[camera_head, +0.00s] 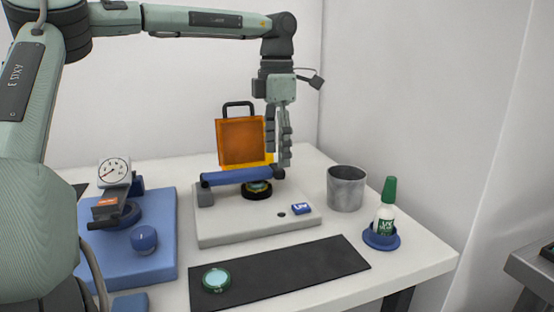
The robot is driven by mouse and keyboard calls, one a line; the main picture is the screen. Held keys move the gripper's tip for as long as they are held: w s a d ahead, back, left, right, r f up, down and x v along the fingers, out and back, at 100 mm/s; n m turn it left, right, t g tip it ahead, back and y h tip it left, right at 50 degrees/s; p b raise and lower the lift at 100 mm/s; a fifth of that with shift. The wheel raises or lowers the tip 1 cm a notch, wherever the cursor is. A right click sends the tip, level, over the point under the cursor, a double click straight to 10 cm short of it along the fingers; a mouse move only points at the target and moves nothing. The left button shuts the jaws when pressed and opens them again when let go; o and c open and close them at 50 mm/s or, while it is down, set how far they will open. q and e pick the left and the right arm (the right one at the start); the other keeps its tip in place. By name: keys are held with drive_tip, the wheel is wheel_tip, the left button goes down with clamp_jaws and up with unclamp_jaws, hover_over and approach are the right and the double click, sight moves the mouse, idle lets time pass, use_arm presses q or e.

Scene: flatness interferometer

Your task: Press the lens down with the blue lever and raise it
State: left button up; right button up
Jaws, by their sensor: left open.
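The blue lever (236,176) is a thick bar lying nearly level across the back of the light grey base plate (262,224). Under its right part sits a dark round holder (257,194) with a small yellowish disc in it, partly hidden by the lever. A pale green-blue lens (216,279) in a dark ring lies on the black mat (315,267). My left gripper (278,162) is open and points down at the lever's right end, its fingers in front of the orange shield's right edge. I cannot tell whether it touches the lever. My right gripper is out of view.
An orange shield (241,141) with a black handle stands behind the lever. A blue stand with a dial gauge (114,172) is at left. A grey cup (346,188) and a green-capped bottle (384,214) in a blue dish stand at right. Much of the mat is clear.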

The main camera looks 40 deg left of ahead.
use_arm(q)
drive_tip(key=shift+f, duration=1.4)
drive_tip(key=shift+r, duration=0.1)
clamp_jaws()
